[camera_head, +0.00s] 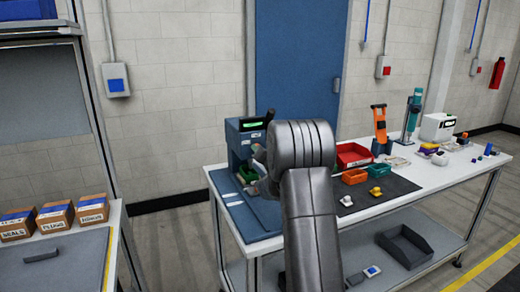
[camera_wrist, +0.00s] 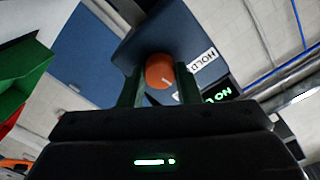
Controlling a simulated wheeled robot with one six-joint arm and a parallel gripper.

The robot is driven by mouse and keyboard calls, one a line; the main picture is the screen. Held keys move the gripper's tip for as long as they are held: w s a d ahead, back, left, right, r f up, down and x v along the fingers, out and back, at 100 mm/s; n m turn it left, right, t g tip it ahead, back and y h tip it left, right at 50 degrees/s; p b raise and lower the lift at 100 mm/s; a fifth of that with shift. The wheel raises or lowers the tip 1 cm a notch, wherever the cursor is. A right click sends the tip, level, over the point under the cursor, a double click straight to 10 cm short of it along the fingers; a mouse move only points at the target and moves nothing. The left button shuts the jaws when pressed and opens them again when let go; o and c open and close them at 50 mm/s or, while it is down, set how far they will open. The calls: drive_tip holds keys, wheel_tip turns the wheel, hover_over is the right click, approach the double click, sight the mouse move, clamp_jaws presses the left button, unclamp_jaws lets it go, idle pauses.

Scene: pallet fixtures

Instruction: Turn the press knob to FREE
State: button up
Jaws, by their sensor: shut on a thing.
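The press (camera_head: 236,138) is a blue machine with a lit green display, standing on the blue mat at the left end of the bench. Its orange round knob (camera_wrist: 160,72) shows in the wrist view, with a small pale mark on its face. A white label reading HOLD (camera_wrist: 203,60) is beside the knob, and a dark display with green letters (camera_wrist: 218,95), partly cut off, is next to it. My gripper (camera_wrist: 160,80) has one dark finger on each side of the knob and is shut on it. In the head view my arm hides the knob and most of the gripper.
A red bin (camera_head: 352,156), an orange tray (camera_head: 354,177) and a teal tray (camera_head: 378,171) are right of my arm. An orange stand (camera_head: 379,122) and a teal tool (camera_head: 413,112) rise behind. Labelled boxes (camera_head: 55,216) sit on the left shelf.

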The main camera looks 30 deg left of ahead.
drive_tip(key=shift+m, duration=0.9)
drive_tip(key=o, duration=1)
drive_tip(key=b+v, duration=0.2)
drive_tip(key=v, duration=1.2)
drive_tip(key=shift+w+a, duration=0.1)
